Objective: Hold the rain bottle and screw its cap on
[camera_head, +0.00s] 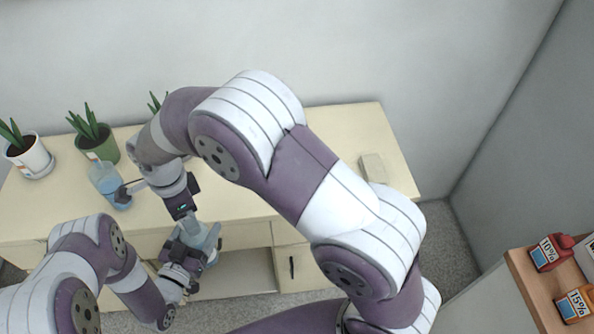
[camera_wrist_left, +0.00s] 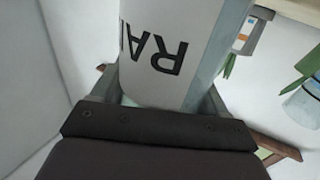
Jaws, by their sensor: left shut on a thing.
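The rain bottle (camera_head: 212,238) is pale and translucent. My left gripper (camera_head: 196,250) is shut on it and holds it in front of the cabinet. In the left wrist view the rain bottle (camera_wrist_left: 165,50) fills the space between the fingers, and part of its lettering, "RA", shows upside down on a white label. My right gripper (camera_head: 186,212) points down just above the rain bottle. Its fingertips are too small and overlapped to tell whether they are open or shut. I cannot make out the cap; the top of the bottle is partly hidden.
A cream cabinet (camera_head: 338,135) stands against the wall. On it are potted plants (camera_head: 101,148), a blue spray bottle (camera_head: 107,181) close to my right wrist and a small beige block (camera_head: 374,168).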

